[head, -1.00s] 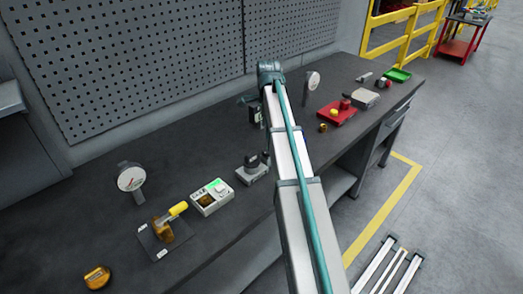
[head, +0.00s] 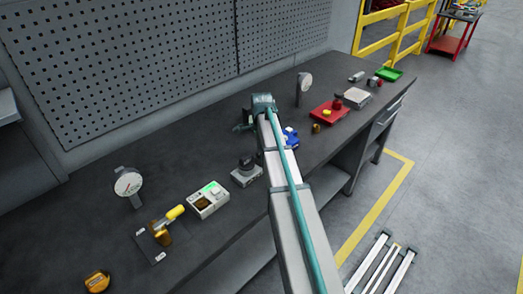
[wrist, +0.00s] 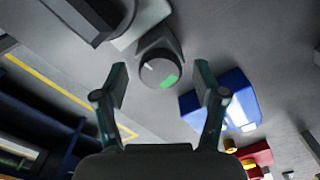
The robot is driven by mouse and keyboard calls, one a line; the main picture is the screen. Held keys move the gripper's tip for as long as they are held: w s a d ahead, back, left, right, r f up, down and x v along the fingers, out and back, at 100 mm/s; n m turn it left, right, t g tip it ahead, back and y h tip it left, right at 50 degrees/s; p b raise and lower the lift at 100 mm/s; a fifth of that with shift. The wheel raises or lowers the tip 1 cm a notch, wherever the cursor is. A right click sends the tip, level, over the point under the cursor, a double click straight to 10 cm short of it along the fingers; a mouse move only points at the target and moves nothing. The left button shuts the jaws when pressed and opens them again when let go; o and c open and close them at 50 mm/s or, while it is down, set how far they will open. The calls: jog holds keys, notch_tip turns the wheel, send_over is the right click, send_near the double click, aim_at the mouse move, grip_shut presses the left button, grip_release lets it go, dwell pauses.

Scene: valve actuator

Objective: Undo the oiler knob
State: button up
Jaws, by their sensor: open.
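In the wrist view a round grey knob (wrist: 158,70) with a white line and a green patch on its face sits on a grey fitting (wrist: 155,38). I take it for the oiler knob, but no label is readable. My gripper (wrist: 160,77) is open, with one finger on each side of the knob and visible gaps between. Contact does not show. In the head view my arm's end hides the knob, and the fingers cannot be made out clearly there.
A blue box (wrist: 222,105) stands close to the right finger; it also shows beside my arm in the head view (head: 291,138). A dark block (wrist: 90,18) is at the wrist view's upper left.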

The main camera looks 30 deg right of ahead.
jog(key=c, duration=1.1)
jog(key=shift+c, duration=0.2)
